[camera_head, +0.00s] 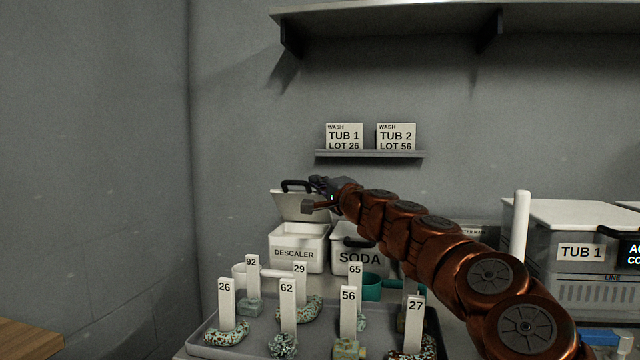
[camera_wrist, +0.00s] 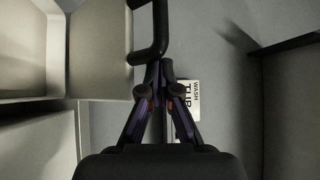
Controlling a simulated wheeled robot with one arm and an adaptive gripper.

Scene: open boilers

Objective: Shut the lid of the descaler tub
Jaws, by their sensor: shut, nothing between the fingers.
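The descaler tub (camera_head: 297,255) is a white box with a DESCALER label, standing at the back of the counter left of the soda tub. Its lid (camera_head: 303,207) is raised, tilted up at the back, with a black loop handle (camera_head: 296,185) on it. In the wrist view the pale lid (camera_wrist: 100,50) fills the left, with the handle (camera_wrist: 154,38) beside my fingertips. My gripper (camera_head: 318,187) is shut and empty, close to the handle and the lid's right side. The fingers (camera_wrist: 160,70) meet just by the handle's end; I cannot tell whether they touch it.
The soda tub (camera_head: 352,258) stands close on the right, partly behind my arm. A tray (camera_head: 258,349) with several numbered tags and speckled pieces lies in front. A small shelf (camera_head: 370,154) with two wash cards is on the wall above. A grey boiler (camera_head: 570,230) stands right.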

